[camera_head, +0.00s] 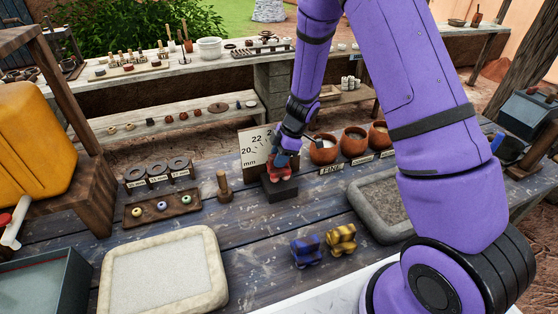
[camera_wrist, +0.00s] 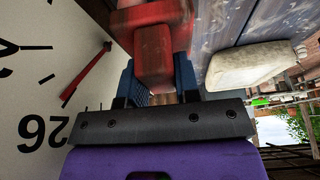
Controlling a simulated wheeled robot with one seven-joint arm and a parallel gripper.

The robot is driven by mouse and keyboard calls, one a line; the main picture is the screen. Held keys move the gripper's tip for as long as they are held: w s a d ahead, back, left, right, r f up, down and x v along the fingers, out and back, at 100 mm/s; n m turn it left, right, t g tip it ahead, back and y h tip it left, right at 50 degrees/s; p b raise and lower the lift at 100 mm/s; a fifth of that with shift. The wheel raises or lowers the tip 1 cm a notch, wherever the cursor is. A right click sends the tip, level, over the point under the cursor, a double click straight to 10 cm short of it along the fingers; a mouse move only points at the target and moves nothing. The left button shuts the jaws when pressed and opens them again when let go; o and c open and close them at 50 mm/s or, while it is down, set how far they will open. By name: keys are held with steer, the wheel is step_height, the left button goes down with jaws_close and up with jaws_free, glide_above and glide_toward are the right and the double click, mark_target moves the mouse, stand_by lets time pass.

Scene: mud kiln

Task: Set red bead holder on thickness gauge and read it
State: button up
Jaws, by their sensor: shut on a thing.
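My gripper (camera_head: 284,161) is shut on the red bead holder (camera_head: 279,174), low over the dark block (camera_head: 281,191) of the thickness gauge. I cannot tell whether the holder touches the block. The gauge's white dial (camera_head: 252,150) stands upright just behind and left, with 20, 22 and mm visible; my arm hides its right part. In the wrist view the red holder (camera_wrist: 155,52) sits between my blue fingers. There the dial (camera_wrist: 28,85) shows a red needle (camera_wrist: 85,75) and an upside-down 26; the exact reading is not clear.
A blue patterned holder (camera_head: 305,251) and a yellow-and-dark one (camera_head: 341,239) stand at the front. Terracotta pots (camera_head: 323,149) stand right. Pale slab tray (camera_head: 165,271) and grey stone tray (camera_head: 383,207) flank the bench.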

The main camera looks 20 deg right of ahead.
steer(key=shift+r, duration=2.6)
